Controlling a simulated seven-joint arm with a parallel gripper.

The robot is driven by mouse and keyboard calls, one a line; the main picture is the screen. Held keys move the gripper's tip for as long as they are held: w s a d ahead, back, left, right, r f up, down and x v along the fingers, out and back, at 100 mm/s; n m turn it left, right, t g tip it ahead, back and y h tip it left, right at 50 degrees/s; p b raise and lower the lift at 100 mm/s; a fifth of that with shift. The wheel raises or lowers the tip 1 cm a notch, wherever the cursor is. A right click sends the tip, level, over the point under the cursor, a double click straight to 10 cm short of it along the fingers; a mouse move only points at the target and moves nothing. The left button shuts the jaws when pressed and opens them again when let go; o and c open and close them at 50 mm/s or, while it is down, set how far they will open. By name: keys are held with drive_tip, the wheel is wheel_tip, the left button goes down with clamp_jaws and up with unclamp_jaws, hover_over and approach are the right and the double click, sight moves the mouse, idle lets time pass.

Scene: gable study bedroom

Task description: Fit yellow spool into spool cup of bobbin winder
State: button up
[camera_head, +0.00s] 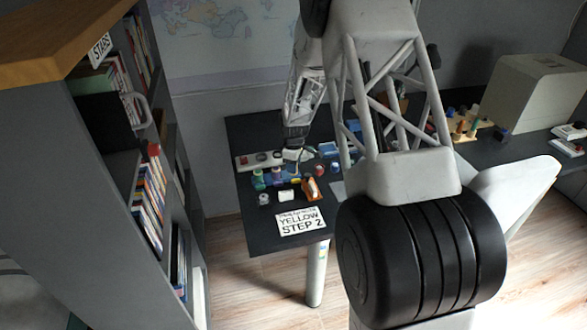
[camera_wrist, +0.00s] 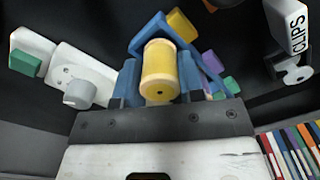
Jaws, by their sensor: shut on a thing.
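In the head view my gripper (camera_head: 293,150) is over the left part of the dark desk, and I cannot make out the yellow spool there. A white block with a round grey part (camera_wrist: 80,94) lies left of my gripper in the wrist view. I cannot tell whether this is the bobbin winder's spool cup.
Several coloured spools (camera_head: 259,180) stand on the dark desk (camera_head: 258,225). A card reading "YELLOW STEP 2" (camera_head: 300,221) is at the front edge. An orange item (camera_head: 312,189) is nearby. A box marked "CLIPS" (camera_wrist: 290,24) is at the wrist view's right. A tall bookcase (camera_head: 165,190) stands left.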

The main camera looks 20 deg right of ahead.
wheel_tip(320, 180, up, 8)
drive_tip(key=shift+r, duration=0.25)
drive_tip(key=shift+a, duration=0.1)
idle(0.7)
drive_tip(key=s+a+f, duration=0.3)
drive_tip(key=s+a, duration=0.1)
drive_tip(key=a, duration=0.5)
drive_tip(key=shift+a, duration=0.25)
drive_tip(key=shift+f, duration=0.1)
drive_tip(key=w, duration=0.5)
drive_tip(key=w+f, duration=0.1)
drive_tip(key=w, duration=0.9)
drive_tip(key=shift+a+f, duration=0.2)
drive_tip(key=shift+a, duration=0.05)
drive_tip(key=shift+w, duration=0.15)
